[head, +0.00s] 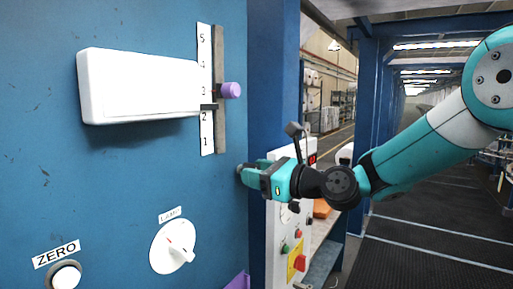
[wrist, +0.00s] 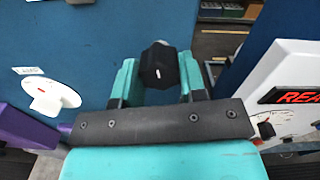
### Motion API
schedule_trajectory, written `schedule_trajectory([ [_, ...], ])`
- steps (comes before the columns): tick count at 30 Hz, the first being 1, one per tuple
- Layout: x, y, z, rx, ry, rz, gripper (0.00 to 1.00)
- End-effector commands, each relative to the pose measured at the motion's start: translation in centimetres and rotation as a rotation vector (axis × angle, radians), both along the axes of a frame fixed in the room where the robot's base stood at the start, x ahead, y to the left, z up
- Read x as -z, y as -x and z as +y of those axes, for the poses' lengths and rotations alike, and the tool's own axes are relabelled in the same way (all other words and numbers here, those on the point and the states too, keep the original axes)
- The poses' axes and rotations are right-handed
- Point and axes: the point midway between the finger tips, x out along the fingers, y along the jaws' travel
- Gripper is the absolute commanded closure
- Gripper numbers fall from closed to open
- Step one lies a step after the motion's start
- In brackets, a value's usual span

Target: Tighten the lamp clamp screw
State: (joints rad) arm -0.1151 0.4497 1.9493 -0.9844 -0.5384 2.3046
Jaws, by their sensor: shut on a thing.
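A black faceted knob with a small white mark, which I take to be the clamp screw (wrist: 158,66), sits between the two teal fingers of my gripper (wrist: 157,78) in the wrist view. My gripper is shut on it. In the head view my gripper (head: 246,171) reaches the right edge of the blue panel, below the scale, and mostly hides the screw. The white lamp housing (head: 140,88) stands out from the panel at upper left. Its dark pointer lies between 2 and 3 on the scale strip (head: 205,130).
A purple knob (head: 231,90) sits on the grey rail above my gripper. A white dial (head: 172,246) and a ZERO button (head: 66,275) are lower left. A white control box (head: 285,222) with a red display stands close at right. An aisle lies beyond.

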Motion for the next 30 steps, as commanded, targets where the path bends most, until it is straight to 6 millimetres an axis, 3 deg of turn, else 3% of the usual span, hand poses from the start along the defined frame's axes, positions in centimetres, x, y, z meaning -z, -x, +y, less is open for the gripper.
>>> schedule_trajectory([
  [3,0.3,0.0,0.0,-0.001,-0.09,0.115,0.9],
  [4,0.3,0.0,0.0,-0.001,-0.101,0.129,0.59],
  [7,0.3,0.0,0.0,0.0,-0.096,0.121,0.36],
  [17,0.2,0.2,-0.4,0.002,-0.096,0.117,0.36],
  [30,0.2,4.0,-5.3,0.003,-0.096,0.114,0.36],
])
